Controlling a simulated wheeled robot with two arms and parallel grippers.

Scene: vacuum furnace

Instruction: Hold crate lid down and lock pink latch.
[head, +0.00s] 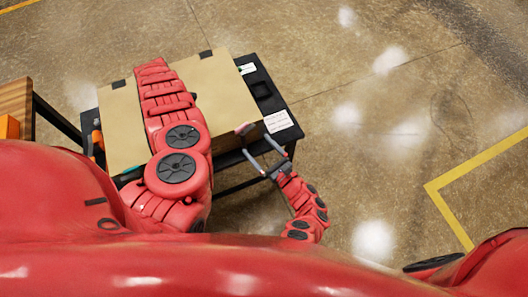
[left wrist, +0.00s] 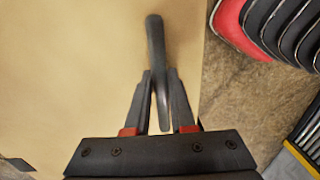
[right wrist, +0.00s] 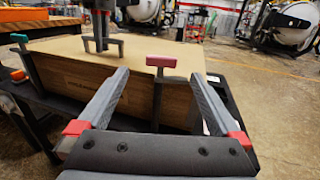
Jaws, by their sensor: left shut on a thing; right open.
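The wooden crate (right wrist: 95,90) has a flat tan lid (head: 225,85) that appears to lie closed on it. My left gripper (left wrist: 158,82) is shut on the lid's dark handle (left wrist: 154,35); it also shows at the handle in the right wrist view (right wrist: 100,38), and my arm hides it in the head view. The pink latch (right wrist: 161,60) sits at the lid's edge, its dark bar running down the crate's side; it also shows in the head view (head: 242,128). My right gripper (head: 257,145) is open and empty, pointing at the pink latch, apparently short of it.
A teal latch (right wrist: 19,38) is on the same crate side, farther left. The crate stands on a dark table (head: 262,90) with a white label card (head: 278,121). A wooden workbench (head: 14,100) is at the left. The floor at the right is open.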

